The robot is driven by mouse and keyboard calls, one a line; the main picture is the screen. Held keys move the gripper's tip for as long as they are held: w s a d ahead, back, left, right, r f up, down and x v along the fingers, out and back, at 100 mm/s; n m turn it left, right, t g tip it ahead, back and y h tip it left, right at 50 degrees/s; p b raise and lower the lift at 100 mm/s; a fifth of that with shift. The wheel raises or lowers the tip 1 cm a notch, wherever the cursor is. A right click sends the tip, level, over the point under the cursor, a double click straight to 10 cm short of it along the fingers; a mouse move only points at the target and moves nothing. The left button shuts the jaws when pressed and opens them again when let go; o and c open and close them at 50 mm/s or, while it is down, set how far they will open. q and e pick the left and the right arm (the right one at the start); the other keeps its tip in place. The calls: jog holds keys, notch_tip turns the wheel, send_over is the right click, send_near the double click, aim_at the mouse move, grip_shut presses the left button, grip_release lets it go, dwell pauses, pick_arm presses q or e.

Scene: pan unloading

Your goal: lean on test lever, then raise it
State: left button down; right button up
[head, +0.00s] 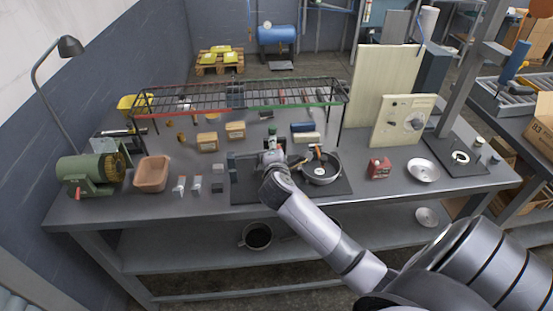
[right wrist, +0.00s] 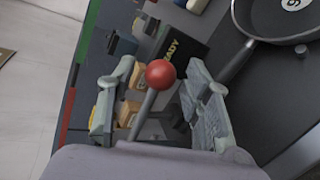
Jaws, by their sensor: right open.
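The test lever (right wrist: 160,75) has a red ball knob on a thin grey rod. In the right wrist view it stands between the spread fingers of my right gripper (right wrist: 158,84), with a gap showing on both sides of the knob. The gripper is open and holds nothing. In the head view my right gripper (head: 272,156) is over the dark mat (head: 240,185) on the bench, and my arm hides the lever there. My left gripper does not show.
A black pan (head: 320,177) is on the mat's right part; its handle (right wrist: 236,62) shows in the right wrist view beside a dark "READY" panel (right wrist: 181,47). A wire rack (head: 240,97) spans the back. A red can (head: 378,168) stands right of the mat.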

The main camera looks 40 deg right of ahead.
jog(key=v, duration=1)
jog(key=shift+s+a+r, duration=0.15)
jog(key=shift+s+a, duration=0.05)
jog(key=shift+s, duration=0.1)
